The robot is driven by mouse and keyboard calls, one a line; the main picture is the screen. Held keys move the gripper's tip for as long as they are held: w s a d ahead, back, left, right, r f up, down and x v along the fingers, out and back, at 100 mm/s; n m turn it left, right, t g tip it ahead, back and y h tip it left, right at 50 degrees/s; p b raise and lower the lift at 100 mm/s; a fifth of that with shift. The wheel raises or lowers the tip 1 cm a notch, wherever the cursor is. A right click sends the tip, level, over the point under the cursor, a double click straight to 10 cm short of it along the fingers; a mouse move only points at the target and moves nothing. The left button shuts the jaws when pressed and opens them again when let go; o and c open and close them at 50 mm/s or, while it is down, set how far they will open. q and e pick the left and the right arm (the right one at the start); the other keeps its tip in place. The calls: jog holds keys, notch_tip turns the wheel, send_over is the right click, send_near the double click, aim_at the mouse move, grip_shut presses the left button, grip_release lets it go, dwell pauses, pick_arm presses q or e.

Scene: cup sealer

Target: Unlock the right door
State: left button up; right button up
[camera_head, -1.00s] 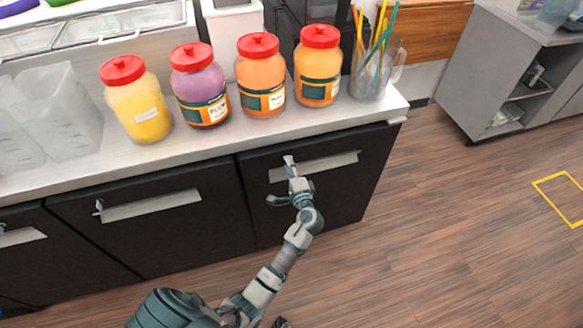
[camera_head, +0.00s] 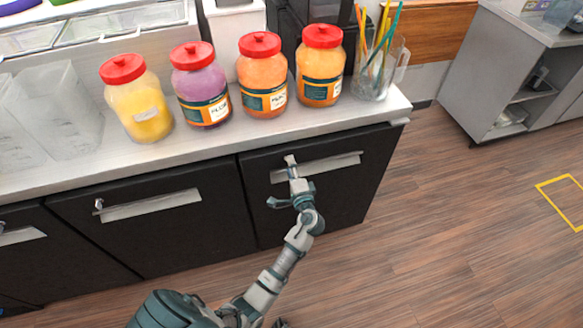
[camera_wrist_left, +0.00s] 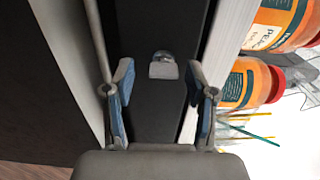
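The right door (camera_head: 335,195) is a black cabinet door under the counter with a pale handle strip (camera_head: 335,163); it looks shut. A small metal lock piece (camera_head: 290,159) sits at the strip's left end. In the left wrist view, a small grey lock piece (camera_wrist_left: 163,68) shows on the dark door front, ahead of and between the fingers. My left gripper (camera_head: 285,187) is in front of this door, just below the lock piece. The wrist view shows its two fingers (camera_wrist_left: 161,95) apart with nothing held between them. My right gripper is not in view.
Another black door (camera_head: 150,240) with a similar lock and strip is to the left. Several red-lidded jars (camera_head: 263,85) and a clear jug of coloured straws (camera_head: 375,75) stand on the counter (camera_head: 250,130) above. Floor at the right is clear.

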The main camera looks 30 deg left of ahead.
pick_arm(q)
jog(key=shift+s, duration=0.1)
jog(key=v, duration=1.2)
